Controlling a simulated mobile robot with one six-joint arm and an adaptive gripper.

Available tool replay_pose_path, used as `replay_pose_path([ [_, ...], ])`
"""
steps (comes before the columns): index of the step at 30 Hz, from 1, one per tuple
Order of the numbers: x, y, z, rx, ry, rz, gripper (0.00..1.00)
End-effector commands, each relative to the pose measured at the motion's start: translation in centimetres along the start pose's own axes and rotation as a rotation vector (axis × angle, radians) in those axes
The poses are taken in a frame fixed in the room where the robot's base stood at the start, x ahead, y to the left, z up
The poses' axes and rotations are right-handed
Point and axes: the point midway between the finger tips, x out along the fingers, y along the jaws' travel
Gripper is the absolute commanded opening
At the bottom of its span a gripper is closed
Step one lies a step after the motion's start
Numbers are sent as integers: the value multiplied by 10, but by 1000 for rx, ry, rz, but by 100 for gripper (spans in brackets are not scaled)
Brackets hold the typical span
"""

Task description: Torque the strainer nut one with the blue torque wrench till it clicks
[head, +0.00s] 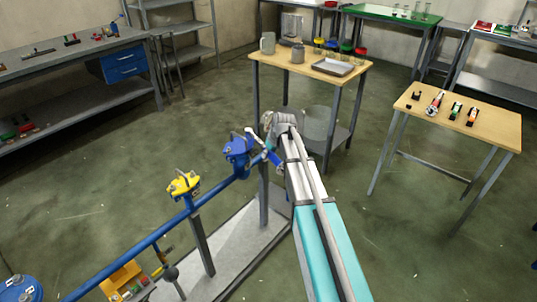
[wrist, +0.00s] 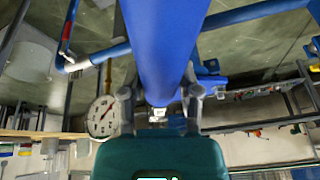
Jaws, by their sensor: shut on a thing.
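My gripper (wrist: 160,105) is shut on the blue torque wrench (wrist: 165,45), whose thick blue handle fills the upper middle of the wrist view between the two grey fingers. In the head view my arm reaches to the pipe's far end, and a short blue part of the wrench (head: 275,158) shows beside the wrist. A blue strainer body (head: 238,155) sits on the blue pipe just left of the gripper. The strainer nuts are too small to tell apart, and I cannot tell whether the wrench is seated on nut one.
A yellow fitting (head: 184,186) sits nearer on the blue pipe (head: 140,243). A round dial gauge (wrist: 102,117) is close left of the gripper in the wrist view. A wooden table (head: 268,62) with vessels stands behind; a small tool table (head: 500,130) stands right. Floor between is clear.

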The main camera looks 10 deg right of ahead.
Motion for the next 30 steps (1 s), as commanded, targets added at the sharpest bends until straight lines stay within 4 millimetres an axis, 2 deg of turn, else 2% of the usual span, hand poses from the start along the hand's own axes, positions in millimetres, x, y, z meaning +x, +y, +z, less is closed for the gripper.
replay_pose_path([
  [12,-1,29,-2,-139,-8,-54,0],
  [26,-2,32,-2,-170,-10,-66,0],
  [30,-1,39,-4,-197,-12,-77,0],
])
